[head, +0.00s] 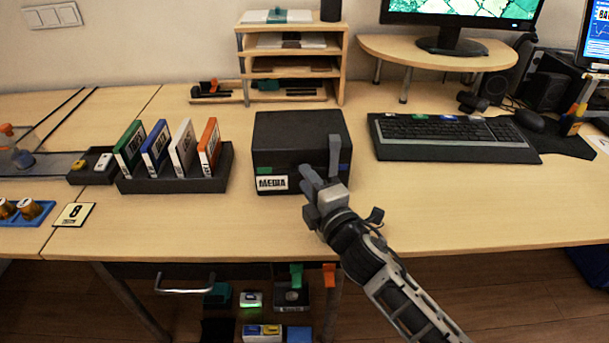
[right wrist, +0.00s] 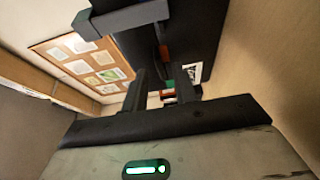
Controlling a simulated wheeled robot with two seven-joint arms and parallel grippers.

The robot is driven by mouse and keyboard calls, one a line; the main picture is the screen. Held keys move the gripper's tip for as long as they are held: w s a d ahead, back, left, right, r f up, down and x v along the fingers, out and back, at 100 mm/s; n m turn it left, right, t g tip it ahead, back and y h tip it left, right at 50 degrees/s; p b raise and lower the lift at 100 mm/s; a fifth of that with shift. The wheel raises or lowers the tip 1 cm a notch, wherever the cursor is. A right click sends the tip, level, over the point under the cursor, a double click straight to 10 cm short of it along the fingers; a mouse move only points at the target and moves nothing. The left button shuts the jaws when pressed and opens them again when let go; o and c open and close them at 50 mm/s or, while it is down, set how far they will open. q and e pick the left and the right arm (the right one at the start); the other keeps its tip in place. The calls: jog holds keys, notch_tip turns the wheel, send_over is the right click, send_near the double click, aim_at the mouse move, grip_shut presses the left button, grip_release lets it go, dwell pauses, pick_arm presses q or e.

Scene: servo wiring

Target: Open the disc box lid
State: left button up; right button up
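The disc box (head: 285,150) is a black box with a white MEDIA label (head: 272,184) on its front, in the middle of the desk in the head view. Its lid (head: 295,125) looks flat and closed. My right gripper (head: 322,177) is in front of the box's right part, hiding some of its front. In the right wrist view my gripper (right wrist: 160,90) shows two dark fingers apart, with nothing clearly held between them; the dark box (right wrist: 195,25) is just beyond. A grey upright bar (head: 335,155) overlaps the box front. I cannot tell whether it touches the lid. My left gripper is out of view.
A black rack (head: 170,184) with several coloured cases stands left of the box. A keyboard (head: 450,130) lies to the right. A wooden shelf (head: 340,60) stands behind. The desk in front of the box is clear.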

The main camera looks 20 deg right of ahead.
jog(key=shift+w+a, duration=0.2)
jog(key=shift+w, duration=0.75)
